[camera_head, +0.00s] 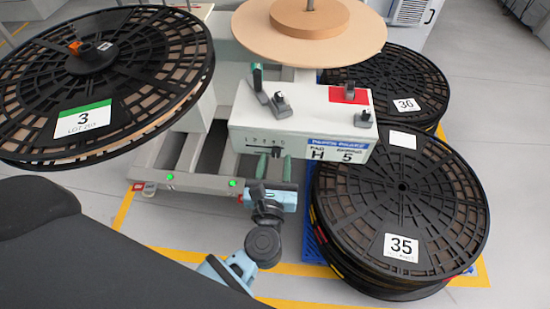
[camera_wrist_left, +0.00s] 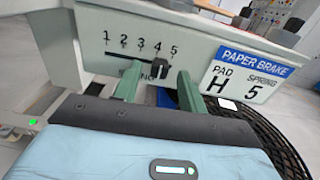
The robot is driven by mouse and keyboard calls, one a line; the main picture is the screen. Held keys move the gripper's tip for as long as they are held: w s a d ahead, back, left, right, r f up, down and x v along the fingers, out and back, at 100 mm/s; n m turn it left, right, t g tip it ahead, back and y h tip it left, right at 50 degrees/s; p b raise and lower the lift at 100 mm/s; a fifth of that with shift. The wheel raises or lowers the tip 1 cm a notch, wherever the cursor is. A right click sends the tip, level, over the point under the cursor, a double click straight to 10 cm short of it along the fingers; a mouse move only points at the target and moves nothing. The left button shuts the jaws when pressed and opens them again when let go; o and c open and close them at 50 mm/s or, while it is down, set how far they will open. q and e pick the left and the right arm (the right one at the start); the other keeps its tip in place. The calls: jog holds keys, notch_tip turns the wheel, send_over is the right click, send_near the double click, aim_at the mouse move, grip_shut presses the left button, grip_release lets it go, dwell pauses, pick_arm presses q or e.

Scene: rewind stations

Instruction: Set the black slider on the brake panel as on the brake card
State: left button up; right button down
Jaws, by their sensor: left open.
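The brake panel is a pale grey box (camera_head: 240,128) with a scale from 1 to 5 on its front, which also shows in the left wrist view (camera_wrist_left: 92,28). The black slider (camera_wrist_left: 158,68) sits in the slot below the scale, close to the 4. The brake card (camera_wrist_left: 247,74), headed PAPER BRAKE, reads PAD H and SPRING 5; it also shows in the head view (camera_head: 340,148). My left gripper (camera_head: 275,163) is open below the panel front. In the left wrist view its green fingers (camera_wrist_left: 158,75) stand on either side of the slider. Contact cannot be told.
Small levers (camera_head: 280,104) and a red patch (camera_head: 348,95) are on the panel's top. A large black reel marked 3 (camera_head: 95,85) is at left. Reels marked 35 (camera_head: 400,190) and 36 (camera_head: 388,83) are stacked at right. Grey floor is clear at far right.

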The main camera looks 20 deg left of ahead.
pick_arm(q)
jog(key=shift+w+a, duration=0.2)
jog(key=shift+w, duration=0.45)
grip_shut()
